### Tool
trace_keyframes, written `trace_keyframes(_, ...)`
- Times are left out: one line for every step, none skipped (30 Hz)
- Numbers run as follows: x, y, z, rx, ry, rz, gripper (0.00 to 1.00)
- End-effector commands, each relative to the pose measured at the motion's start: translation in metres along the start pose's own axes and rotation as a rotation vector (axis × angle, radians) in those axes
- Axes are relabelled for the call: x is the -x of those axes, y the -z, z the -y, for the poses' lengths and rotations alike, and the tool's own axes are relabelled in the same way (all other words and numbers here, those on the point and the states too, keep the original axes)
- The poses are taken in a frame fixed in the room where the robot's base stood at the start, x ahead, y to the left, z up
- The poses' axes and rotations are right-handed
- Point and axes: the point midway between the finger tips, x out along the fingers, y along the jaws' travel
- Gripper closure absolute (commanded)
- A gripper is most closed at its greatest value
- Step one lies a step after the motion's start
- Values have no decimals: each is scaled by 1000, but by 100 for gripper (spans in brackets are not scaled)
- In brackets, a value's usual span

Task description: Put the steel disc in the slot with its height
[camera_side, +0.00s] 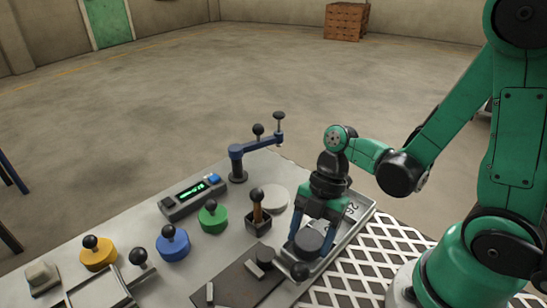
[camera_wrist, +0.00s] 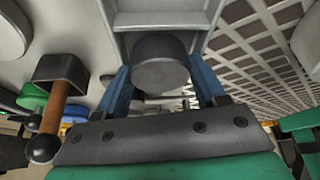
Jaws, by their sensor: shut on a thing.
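My gripper (camera_side: 311,236) is shut on the steel disc (camera_side: 308,243), a short dark grey cylinder between its blue fingers. In the wrist view my gripper (camera_wrist: 162,85) has the disc (camera_wrist: 160,72) between its fingertips. A long pale metal tray (camera_side: 368,213) with a raised rim and a marking that looks like 26 runs along the table's right edge. In the wrist view the tray (camera_wrist: 162,19), with step-like cross edges, lies just beyond the disc. The disc is over or beside the tray's near part; I cannot tell whether it touches. The fingers hide part of the tray.
A wooden-handled tool stands in a dark square holder (camera_side: 258,224) left of my gripper. A pale round plate (camera_side: 273,197), a blue crank arm (camera_side: 238,160), a display box (camera_side: 190,197) and green (camera_side: 212,220), blue and yellow knobbed discs stand on the table. White lattice (camera_side: 365,265) lies right.

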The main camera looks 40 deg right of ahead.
Motion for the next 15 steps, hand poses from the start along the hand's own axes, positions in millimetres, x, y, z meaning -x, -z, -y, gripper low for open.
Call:
trace_keyframes(-4, -2, 1, 5, 8, 29, 100)
trace_keyframes(-4, -2, 1, 5, 8, 29, 100)
trace_keyframes(-4, -2, 1, 4, 8, 29, 25)
trace_keyframes(-4, -2, 1, 4, 8, 29, 17)
trace_keyframes(-4, -2, 1, 3, 9, 29, 8)
trace_keyframes(-4, -2, 1, 3, 9, 29, 4)
trace_keyframes(-4, -2, 1, 2, 9, 29, 4)
trace_keyframes(-3, -2, 1, 2, 10, 29, 4)
trace_keyframes(-3, -2, 1, 2, 10, 29, 4)
trace_keyframes(-2, -2, 1, 2, 11, 28, 4)
trace_keyframes(-1, -2, 1, 1, 11, 28, 4)
trace_keyframes(1, -2, 1, 1, 12, 28, 4)
trace_keyframes(3, -2, 2, 0, 13, 28, 4)
trace_keyframes(6, -2, 1, 0, 13, 27, 4)
trace_keyframes(9, -2, 2, 0, 13, 28, 4)
